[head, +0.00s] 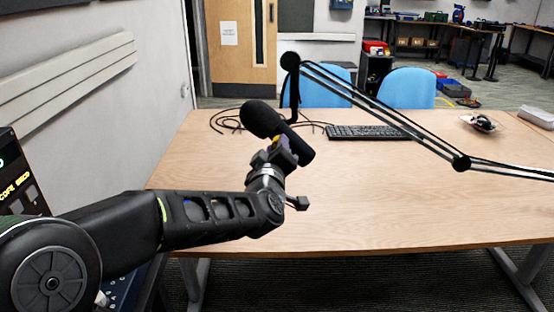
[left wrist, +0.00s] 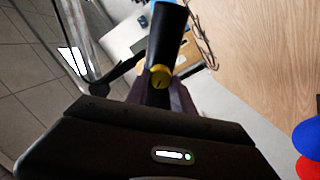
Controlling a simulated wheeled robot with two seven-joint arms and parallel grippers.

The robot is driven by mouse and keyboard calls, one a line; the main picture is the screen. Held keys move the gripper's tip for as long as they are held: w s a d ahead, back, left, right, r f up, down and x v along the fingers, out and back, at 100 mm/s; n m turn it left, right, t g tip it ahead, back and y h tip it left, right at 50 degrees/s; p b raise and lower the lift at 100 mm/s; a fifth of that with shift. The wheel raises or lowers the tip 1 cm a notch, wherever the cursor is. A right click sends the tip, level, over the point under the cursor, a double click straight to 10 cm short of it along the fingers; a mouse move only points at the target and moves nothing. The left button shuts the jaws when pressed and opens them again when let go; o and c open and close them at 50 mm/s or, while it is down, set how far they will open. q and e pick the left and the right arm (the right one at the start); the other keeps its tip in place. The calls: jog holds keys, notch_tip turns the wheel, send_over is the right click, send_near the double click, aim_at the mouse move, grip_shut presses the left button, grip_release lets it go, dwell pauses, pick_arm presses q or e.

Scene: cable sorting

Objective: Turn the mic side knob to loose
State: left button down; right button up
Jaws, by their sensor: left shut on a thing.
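The black microphone (head: 262,118) hangs from its boom arm over the table, its foam head tilted up and to the left. Its side knob (left wrist: 160,78) is yellow with a dark line across its face, in the left wrist view. A bit of yellow also shows at the fingertips in the head view. My left gripper (head: 277,148) reaches the side of the microphone body and is shut on the knob. The fingers hide part of the knob and the body behind it. My right gripper is not in view.
The boom arm (head: 375,110) runs from the microphone to the right across the table (head: 400,200). A black keyboard (head: 368,132) and loose black cables (head: 228,122) lie behind the microphone. Two blue chairs (head: 408,88) stand beyond. The front middle of the table is clear.

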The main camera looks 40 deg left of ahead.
pick_arm(q)
jog(key=shift+a+f+n+h+b, duration=0.1)
jog(key=shift+n+h+b, duration=0.4)
jog(key=shift+n+b, duration=4.3)
jog(key=shift+n+p, duration=0.45)
jog(key=shift+n, duration=0.15)
jog(key=c, duration=1.1)
grip_release()
jog(key=shift+s, duration=0.1)
